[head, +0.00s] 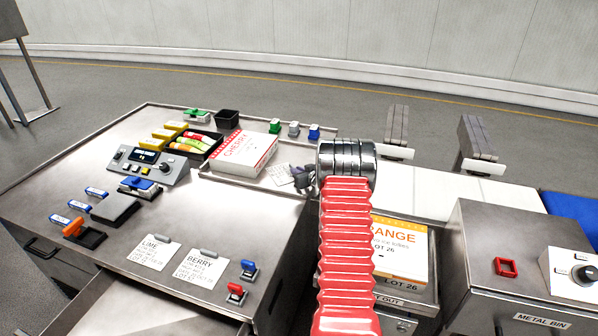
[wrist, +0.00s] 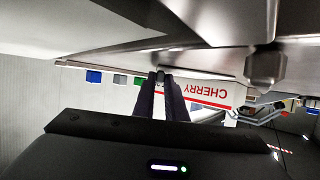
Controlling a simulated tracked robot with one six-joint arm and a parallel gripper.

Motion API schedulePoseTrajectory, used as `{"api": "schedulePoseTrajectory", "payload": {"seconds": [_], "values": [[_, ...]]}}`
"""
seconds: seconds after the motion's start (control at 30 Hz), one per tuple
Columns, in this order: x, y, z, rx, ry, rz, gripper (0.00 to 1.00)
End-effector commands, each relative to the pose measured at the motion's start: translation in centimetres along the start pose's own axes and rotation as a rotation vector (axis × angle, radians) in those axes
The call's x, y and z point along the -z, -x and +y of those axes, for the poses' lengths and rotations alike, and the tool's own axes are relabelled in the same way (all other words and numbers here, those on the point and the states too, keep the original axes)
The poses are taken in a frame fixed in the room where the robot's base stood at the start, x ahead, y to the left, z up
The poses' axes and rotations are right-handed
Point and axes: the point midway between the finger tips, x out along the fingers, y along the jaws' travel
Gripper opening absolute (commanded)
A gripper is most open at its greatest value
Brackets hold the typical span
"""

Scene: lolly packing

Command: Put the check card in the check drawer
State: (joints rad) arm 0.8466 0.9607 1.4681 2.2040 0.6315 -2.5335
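A small white printed card (head: 279,175), which looks like the check card, lies on the tray beside the CHERRY box. My gripper (head: 301,179) is low over the tray, just right of this card, partly hidden by my red arm sleeve. In the wrist view, its two dark fingers (wrist: 161,78) point at the metal surface with their tips close together. I cannot make out the card there, nor whether anything is between the tips. An open drawer (head: 134,304) shows at the table's front; I can read no label marking it as the check drawer.
The CHERRY box (head: 240,153) stands left of the card. LIME (head: 155,252) and BERRY (head: 201,270) cards lie near the front edge. An orange-labelled box (head: 400,252) sits right of my arm.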

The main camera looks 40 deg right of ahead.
Motion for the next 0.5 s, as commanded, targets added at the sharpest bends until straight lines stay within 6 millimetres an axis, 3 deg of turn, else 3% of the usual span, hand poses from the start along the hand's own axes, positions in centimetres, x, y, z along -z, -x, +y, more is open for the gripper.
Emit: {"api": "schedulePoseTrajectory", "payload": {"seconds": [0.23, 0.5], "values": [[-0.02, 0.02, 0.02, 0.0, 0.0, -0.001, 0.29], [0.09, 0.07, 0.05, -0.001, 0.0, -0.001, 0.29]]}}
